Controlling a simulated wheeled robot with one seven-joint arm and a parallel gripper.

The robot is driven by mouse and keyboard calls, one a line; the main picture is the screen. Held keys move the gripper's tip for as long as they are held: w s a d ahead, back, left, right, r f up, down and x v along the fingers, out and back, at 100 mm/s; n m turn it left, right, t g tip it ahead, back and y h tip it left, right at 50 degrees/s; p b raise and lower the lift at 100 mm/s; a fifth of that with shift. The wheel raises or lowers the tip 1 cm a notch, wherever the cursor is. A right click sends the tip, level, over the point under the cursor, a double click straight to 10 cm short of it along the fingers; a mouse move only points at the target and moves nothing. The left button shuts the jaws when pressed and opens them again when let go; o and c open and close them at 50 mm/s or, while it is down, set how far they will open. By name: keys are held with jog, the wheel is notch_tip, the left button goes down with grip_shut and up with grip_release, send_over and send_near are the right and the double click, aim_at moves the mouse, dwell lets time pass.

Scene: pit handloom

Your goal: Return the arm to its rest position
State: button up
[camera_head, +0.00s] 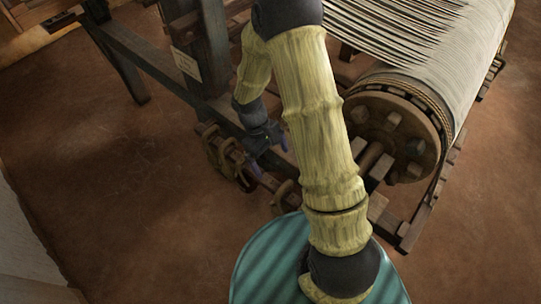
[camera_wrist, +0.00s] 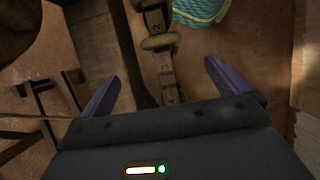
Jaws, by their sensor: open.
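My gripper (camera_head: 268,158) hangs in the middle of the head view, at the end of my folded, bamboo-coloured arm. It is beside the loom's dark lower rail and above a wooden bar with rings (camera_head: 283,192). In the wrist view my gripper (camera_wrist: 162,86) shows two purple fingers spread wide with nothing held between them. The numbered wooden bar with a ring (camera_wrist: 159,42) lies beyond the fingers, apart from them as far as I can tell. My arm's links hide part of the loom behind them.
The loom's cloth roll (camera_head: 455,50) and its pegged wooden end wheel (camera_head: 400,135) stand right of my arm. A dark post with a paper label (camera_head: 187,66) and a long rail (camera_head: 150,62) are at the upper left. The brown floor (camera_head: 110,200) at left is clear.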

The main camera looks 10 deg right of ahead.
dwell(0.5)
jog(key=s+d+r+m+t+y+p, duration=0.1)
jog(key=s+r+m+t+p, duration=0.1)
jog(key=r, duration=0.6)
jog(key=s+d+r+m+t+p, duration=0.1)
jog(key=r+p, duration=0.3)
jog(key=r, duration=0.5)
jog(key=s+d+r+m+t+y+p, duration=0.1)
jog(key=s+d+r+m+t+p, duration=0.1)
jog(key=r, duration=0.7)
jog(key=shift+s+r+m+t+y+p, duration=0.15)
jog(key=shift+s+m+t+y+p, duration=0.15)
jog(key=shift+s+m+t+p, duration=0.55)
